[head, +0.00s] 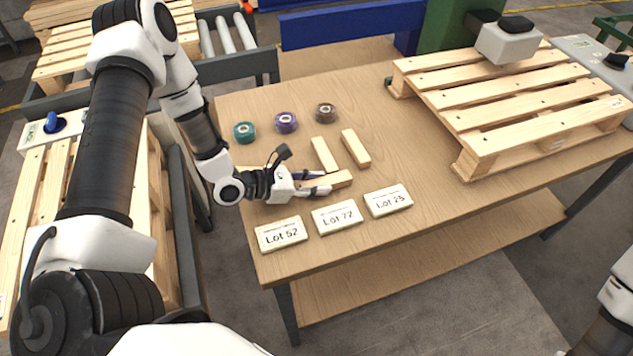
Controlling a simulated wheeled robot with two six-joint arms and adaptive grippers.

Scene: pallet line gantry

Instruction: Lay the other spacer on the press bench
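Three pale wooden spacer blocks are on the wooden press bench (428,205) in the head view. One spacer (324,155) and another spacer (355,148) lie side by side, apart, near the bench's middle. A third spacer (341,179) is at my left gripper (326,182), just in front of those two. Its near end sits between the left fingers, with a finger along each side. I cannot tell whether the fingers press on it or whether it touches the bench. My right gripper is out of view; only part of my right arm shows at the right edge.
Tape rolls, teal (244,132), purple (286,122) and brown (325,112), stand behind. Labels Lot 52 (281,234), Lot 77 (337,217) and Lot 25 (388,200) line the front edge. A pallet (520,105) fills the right; bench between is clear.

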